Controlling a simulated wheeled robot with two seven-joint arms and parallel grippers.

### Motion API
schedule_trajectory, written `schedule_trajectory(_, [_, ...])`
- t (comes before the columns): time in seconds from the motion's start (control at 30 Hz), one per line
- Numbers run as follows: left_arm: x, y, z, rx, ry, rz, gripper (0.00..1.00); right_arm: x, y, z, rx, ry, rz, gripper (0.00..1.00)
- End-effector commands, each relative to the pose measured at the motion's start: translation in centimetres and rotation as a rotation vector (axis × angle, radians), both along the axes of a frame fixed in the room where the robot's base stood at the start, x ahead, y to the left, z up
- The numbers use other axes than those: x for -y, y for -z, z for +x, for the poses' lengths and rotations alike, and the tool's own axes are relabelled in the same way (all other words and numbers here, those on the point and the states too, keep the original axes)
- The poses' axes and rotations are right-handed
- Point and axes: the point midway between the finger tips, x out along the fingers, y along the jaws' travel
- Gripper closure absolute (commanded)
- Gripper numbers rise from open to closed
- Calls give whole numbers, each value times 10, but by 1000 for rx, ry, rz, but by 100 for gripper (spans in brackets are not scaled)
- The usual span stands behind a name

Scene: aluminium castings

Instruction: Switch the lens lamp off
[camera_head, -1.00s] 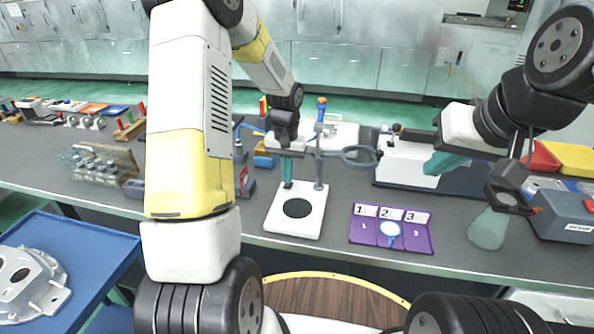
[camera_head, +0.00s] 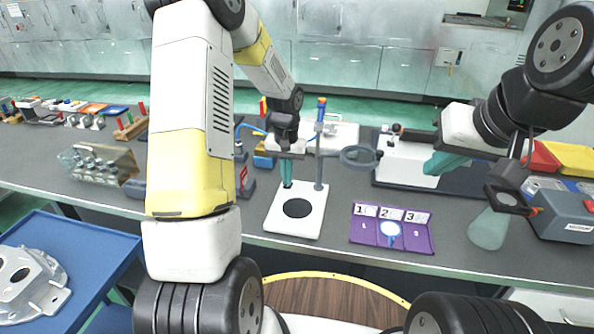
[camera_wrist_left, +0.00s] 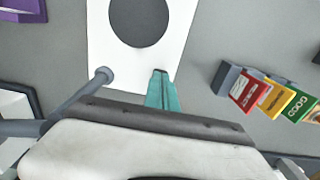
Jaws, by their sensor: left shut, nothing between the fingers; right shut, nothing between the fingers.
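The lens lamp stands on a white base (camera_head: 282,222) with a black disc. Its grey post (camera_head: 319,172) is upright and carries a round lens ring (camera_head: 361,157) to the right. A blue upright piece (camera_head: 321,108) shows above the post. The base (camera_wrist_left: 180,30) and the post (camera_wrist_left: 103,74) also show in the left wrist view. My left gripper (camera_head: 287,184) is shut and empty, fingers down, above the back left part of the base and left of the post. Its teal fingers also show in the left wrist view (camera_wrist_left: 161,78). My right gripper (camera_head: 436,170) is shut and empty, right of the lens ring.
A purple tray (camera_head: 420,240) numbered 1 to 3 lies right of the base, with a white disc (camera_head: 390,229) in its middle. A blue-grey box (camera_head: 565,215) stands at far right. Red, yellow and green tagged blocks (camera_wrist_left: 270,95) are beside the base in the left wrist view.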

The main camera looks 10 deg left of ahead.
Motion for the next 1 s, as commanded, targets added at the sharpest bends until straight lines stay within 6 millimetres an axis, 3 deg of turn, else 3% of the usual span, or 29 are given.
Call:
schedule_trajectory(0.73, [0, 11, 0, -1, 0, 0, 100, 0, 0, 0, 0, 0, 0, 100])
schedule_trajectory(1.0, [0, -3, 1, 2, -1, 0, 100, 0, 0, 0, 0, 0, 0, 100])
